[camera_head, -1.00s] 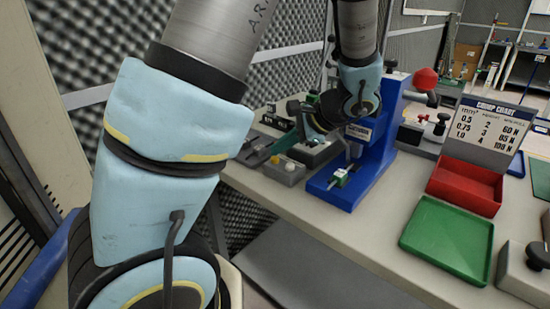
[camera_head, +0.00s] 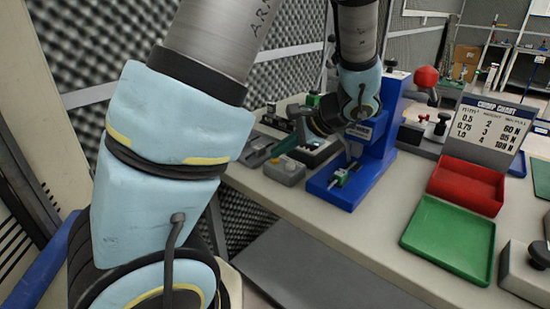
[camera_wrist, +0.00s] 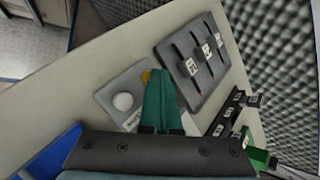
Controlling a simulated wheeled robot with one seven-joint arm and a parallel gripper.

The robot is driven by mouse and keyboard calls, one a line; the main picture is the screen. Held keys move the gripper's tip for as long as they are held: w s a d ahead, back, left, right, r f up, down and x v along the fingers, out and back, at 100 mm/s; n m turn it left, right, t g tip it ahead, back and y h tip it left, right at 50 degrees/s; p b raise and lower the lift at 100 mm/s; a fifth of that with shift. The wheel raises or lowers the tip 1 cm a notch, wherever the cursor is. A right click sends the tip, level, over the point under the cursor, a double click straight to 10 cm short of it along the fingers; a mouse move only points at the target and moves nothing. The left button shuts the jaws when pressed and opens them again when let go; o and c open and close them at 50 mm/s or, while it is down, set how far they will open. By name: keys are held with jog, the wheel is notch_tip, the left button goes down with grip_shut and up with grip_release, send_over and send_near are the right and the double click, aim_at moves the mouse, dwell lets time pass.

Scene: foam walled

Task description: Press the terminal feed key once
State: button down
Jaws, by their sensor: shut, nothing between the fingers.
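A small grey box (camera_head: 288,173) stands on the bench, left of the blue press. In the wrist view the box (camera_wrist: 109,94) carries a round white button (camera_wrist: 123,102) and a yellow button (camera_wrist: 146,76), with a pale label partly hidden. Which of them is the feed key cannot be read. My gripper's teal fingers (camera_wrist: 160,76) are shut and empty. Their tips are over the box, beside the yellow button and partly covering it. In the head view the fingertips (camera_head: 275,159) are at the box's back left; contact cannot be told.
The blue press (camera_head: 375,150) with a red knob (camera_head: 427,77) stands close to the right of my wrist. A grey panel with dark slots (camera_wrist: 203,60) lies beside the box. Red (camera_head: 467,171) and green (camera_head: 425,222) trays are further right.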

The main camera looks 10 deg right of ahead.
aim_at(277, 161)
jog(key=shift+r, duration=0.15)
jog(key=shift+r+p, duration=0.8)
jog(key=shift+p, duration=0.05)
notch_tip(277, 161, up, 5)
jog(key=p, duration=0.4)
dwell(0.6)
jog(key=shift+s+a+f, duration=0.1)
jog(key=shift+a, duration=0.25)
jog(key=s+a+f+n+g+h, duration=0.1)
jog(key=s+a+n+g+h, duration=0.2)
jog(key=s+a+n+h, duration=0.4)
jog(key=a+n, duration=0.6)
jog(key=n, duration=0.1)
jog(key=shift+a+n+g+h, duration=0.25)
jog(key=shift+n+g+h, duration=0.05)
jog(key=shift+n+h, duration=0.1)
